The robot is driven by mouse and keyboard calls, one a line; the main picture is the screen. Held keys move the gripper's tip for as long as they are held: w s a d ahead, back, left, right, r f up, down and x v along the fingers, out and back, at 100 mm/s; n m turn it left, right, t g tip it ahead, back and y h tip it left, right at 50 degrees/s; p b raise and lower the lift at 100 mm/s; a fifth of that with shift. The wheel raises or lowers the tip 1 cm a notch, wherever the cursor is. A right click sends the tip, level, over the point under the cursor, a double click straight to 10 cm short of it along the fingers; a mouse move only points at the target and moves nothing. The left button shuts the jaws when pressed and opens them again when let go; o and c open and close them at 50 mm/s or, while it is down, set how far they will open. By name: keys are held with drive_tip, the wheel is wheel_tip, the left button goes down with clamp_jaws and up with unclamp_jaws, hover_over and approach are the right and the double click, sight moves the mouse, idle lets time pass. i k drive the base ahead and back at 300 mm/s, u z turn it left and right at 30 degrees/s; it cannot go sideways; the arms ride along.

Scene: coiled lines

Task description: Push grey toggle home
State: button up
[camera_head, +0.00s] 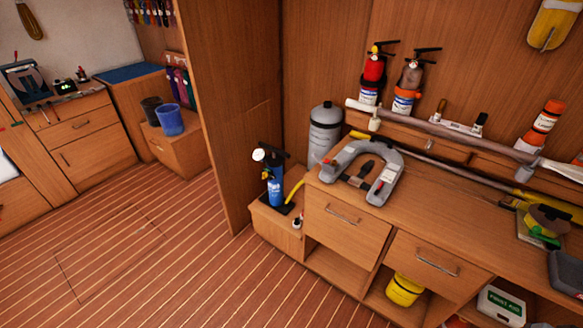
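I cannot make out a grey toggle for certain in the head view. A small light base with dark upright knobs (460,126) sits on the ledge above the right counter; it is too small to tell whether it is a toggle. A small dark device with green lights (65,87) stands on the far-left cabinet, and its controls are too small to read. My gripper is not in view.
A grey horseshoe-shaped object (390,180) lies on the wooden counter (437,211). A grey cylinder (325,130) and blue pump (275,185) stand left of it. Two extinguishers (373,72) (409,82) stand behind. The striped floor (170,240) is clear.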

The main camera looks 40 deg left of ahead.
sight(333, 169)
drive_tip(key=u, duration=0.8)
drive_tip(key=i, duration=0.35)
drive_tip(key=u, duration=0.8)
drive_tip(key=i, duration=0.85)
drive_tip(key=u, duration=0.15)
drive_tip(key=k, duration=0.5)
drive_tip(key=u, duration=1.15)
drive_tip(key=i, duration=0.65)
drive_tip(key=z, duration=0.1)
